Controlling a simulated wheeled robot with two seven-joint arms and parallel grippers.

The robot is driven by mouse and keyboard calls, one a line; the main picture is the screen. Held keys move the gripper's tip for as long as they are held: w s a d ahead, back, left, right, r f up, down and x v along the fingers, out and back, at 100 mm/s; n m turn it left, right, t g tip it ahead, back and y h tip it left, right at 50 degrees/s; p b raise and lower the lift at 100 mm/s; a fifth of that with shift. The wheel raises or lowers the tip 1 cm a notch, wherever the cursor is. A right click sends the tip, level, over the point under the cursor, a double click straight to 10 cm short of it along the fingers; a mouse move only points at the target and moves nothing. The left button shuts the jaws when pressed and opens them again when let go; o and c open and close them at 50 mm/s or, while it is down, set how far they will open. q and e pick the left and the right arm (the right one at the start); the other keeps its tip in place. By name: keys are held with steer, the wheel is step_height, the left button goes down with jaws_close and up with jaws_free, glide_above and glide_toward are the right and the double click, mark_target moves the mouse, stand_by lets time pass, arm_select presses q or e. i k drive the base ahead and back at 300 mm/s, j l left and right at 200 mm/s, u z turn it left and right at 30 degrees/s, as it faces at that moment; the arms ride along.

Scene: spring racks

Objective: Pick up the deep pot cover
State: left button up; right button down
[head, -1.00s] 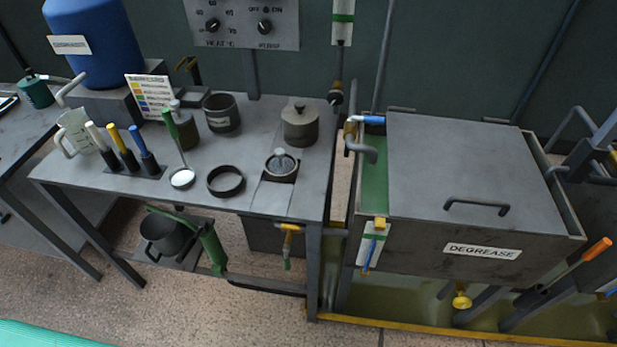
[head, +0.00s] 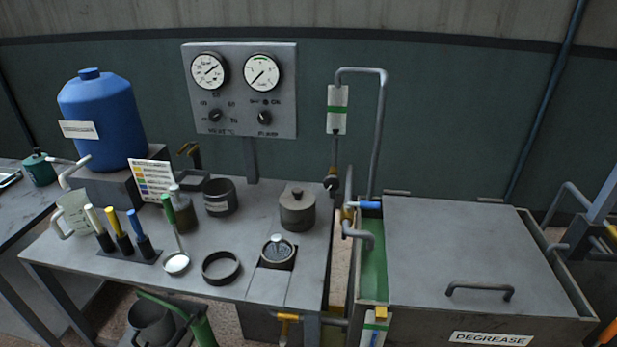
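A dark grey pot (head: 297,213) stands near the back right of the metal bench. A flat cover (head: 297,194) with a small dark knob sits on top of it. I take this as the deep pot cover, though which lid is meant is not labelled. A shorter round vessel (head: 277,253) with a shiny top sits in front on a square plate. An open dark pot (head: 220,197) with a white label stands to the left. Neither of my grippers is in view.
A black ring (head: 221,267), a white-ended ladle (head: 177,262) and coloured-handled tools (head: 122,242) lie or stand on the bench (head: 205,287). A gauge panel (head: 240,90) is behind. The lidded degrease tank (head: 470,250) and piping (head: 377,130) are at the right.

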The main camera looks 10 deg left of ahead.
mark_target(297, 206)
steer(key=i+j+z, duration=0.15)
steer(key=j+z, duration=0.45)
steer(key=j, duration=0.2)
steer(key=i+j+z, duration=0.1)
steer(key=j+z, duration=0.25)
